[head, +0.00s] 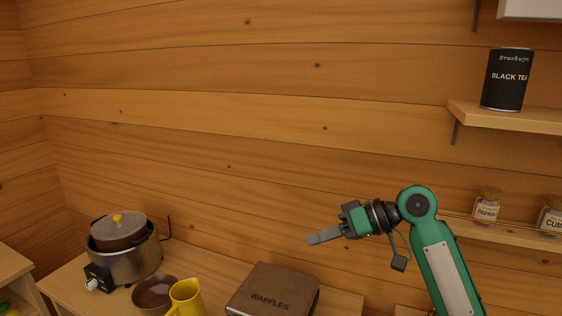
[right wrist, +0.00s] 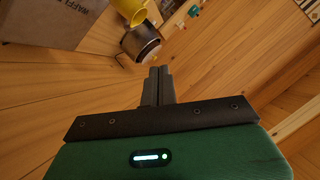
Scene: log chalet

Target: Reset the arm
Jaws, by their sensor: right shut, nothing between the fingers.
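My right arm is green with grey parts and rises from the lower right of the head view. Its right gripper (head: 312,241) points left in the air, above and to the right of the waffles box. The fingers are shut together with nothing between them. The right wrist view also shows the gripper (right wrist: 160,70) with its two grey fingers side by side. My left gripper does not show in either view.
A brown waffles box (head: 258,279), yellow pitcher (head: 187,297), brown bowl (head: 154,292) and metal cooker (head: 128,262) stand on the wooden counter. A black tea tin (head: 507,80) and spice jars (head: 486,207) sit on shelves at right. The air at left is clear.

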